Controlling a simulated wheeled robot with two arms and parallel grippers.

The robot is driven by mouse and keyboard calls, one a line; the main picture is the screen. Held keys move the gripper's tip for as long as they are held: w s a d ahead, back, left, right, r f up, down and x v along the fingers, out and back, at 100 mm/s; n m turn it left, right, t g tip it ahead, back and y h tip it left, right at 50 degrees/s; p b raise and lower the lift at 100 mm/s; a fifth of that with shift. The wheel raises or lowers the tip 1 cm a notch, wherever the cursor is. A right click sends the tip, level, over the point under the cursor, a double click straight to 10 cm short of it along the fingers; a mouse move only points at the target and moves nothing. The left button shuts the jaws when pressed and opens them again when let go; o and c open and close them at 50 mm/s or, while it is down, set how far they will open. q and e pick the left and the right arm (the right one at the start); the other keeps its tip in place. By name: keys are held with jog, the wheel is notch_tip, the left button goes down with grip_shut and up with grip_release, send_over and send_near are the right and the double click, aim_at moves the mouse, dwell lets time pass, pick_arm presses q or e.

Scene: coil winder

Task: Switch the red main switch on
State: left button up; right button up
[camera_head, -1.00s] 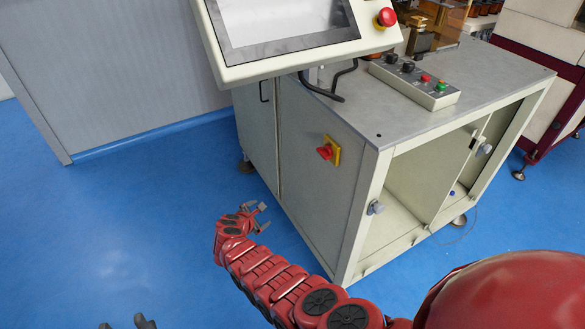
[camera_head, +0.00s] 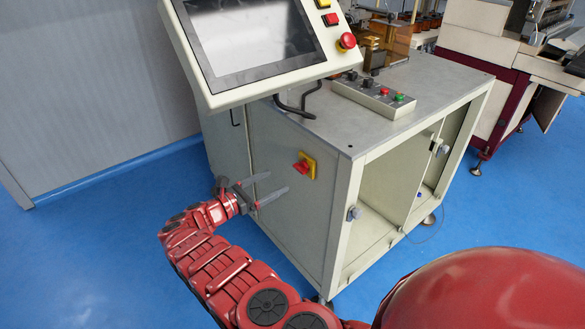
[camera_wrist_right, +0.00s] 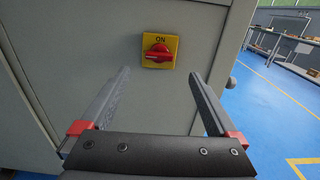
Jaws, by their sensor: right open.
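The red main switch (camera_head: 301,167) is a red rotary knob on a yellow plate (camera_head: 311,161), on the side panel of the grey machine cabinet. In the right wrist view the red knob (camera_wrist_right: 158,52) lies across its plate, with "ON" printed above it. My right gripper (camera_head: 279,183) is open and empty. It is left of the switch in the head view, its fingers toward the panel and apart from the knob. In the right wrist view the knob shows beyond and between the two fingertips (camera_wrist_right: 160,76). My left gripper is not in view.
A tilted screen panel (camera_head: 250,45) with a red stop button (camera_head: 346,41) overhangs the cabinet. A control box (camera_head: 373,98) sits on the cabinet top (camera_head: 420,90). Blue floor (camera_head: 110,240) is clear to the left of the cabinet.

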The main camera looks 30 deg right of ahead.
aim_at(297, 170)
jog(key=d, duration=0.8)
jog(key=shift+w+d, duration=0.15)
jog(key=shift+w, duration=0.25)
jog(key=c, duration=1.4)
